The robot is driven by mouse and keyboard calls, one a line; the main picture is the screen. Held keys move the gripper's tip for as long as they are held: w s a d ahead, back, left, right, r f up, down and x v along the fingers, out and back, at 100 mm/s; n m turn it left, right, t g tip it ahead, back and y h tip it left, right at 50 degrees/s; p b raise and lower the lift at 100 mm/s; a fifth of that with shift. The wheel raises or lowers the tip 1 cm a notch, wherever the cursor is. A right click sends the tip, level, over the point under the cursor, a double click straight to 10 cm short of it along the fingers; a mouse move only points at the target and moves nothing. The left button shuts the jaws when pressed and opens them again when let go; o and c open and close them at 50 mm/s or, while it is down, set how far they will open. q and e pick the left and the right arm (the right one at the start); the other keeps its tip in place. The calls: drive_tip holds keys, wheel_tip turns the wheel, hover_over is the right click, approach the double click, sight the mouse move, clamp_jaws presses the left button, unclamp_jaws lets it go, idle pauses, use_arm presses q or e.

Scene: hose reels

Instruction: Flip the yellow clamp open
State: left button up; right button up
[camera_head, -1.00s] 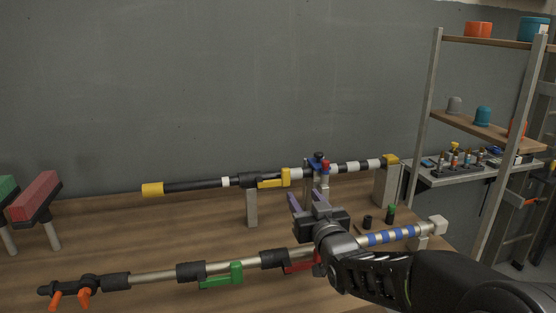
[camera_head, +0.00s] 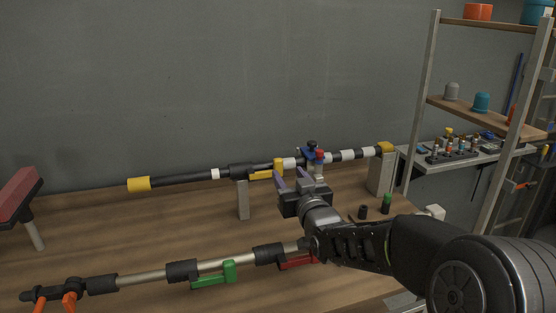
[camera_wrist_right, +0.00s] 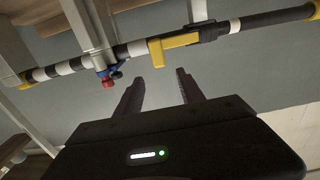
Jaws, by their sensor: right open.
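The yellow clamp (camera_head: 264,174) sits on the rear black pole (camera_head: 195,178), just right of a black sleeve. Its lever lies along the pole. It also shows in the right wrist view (camera_wrist_right: 178,43), ahead of the fingers. My right gripper (camera_head: 291,180) is open and empty, just in front and to the right of the clamp, with a gap to it in the right wrist view (camera_wrist_right: 158,84). My left gripper is not in view.
A blue and red fitting (camera_head: 313,155) stands on the rear pole right of the clamp. The front pole (camera_head: 147,278) carries a green clamp (camera_head: 214,277) and a red clamp (camera_head: 297,262). Grey posts hold the rear pole. A shelf rack (camera_head: 483,112) stands at right.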

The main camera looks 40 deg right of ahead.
sight(279, 161)
drive_tip(key=p+x, duration=0.1)
drive_tip(key=x, duration=0.8)
drive_tip(key=shift+w+d, duration=0.15)
drive_tip(key=shift+w, duration=0.15)
clamp_jaws()
idle(1.0)
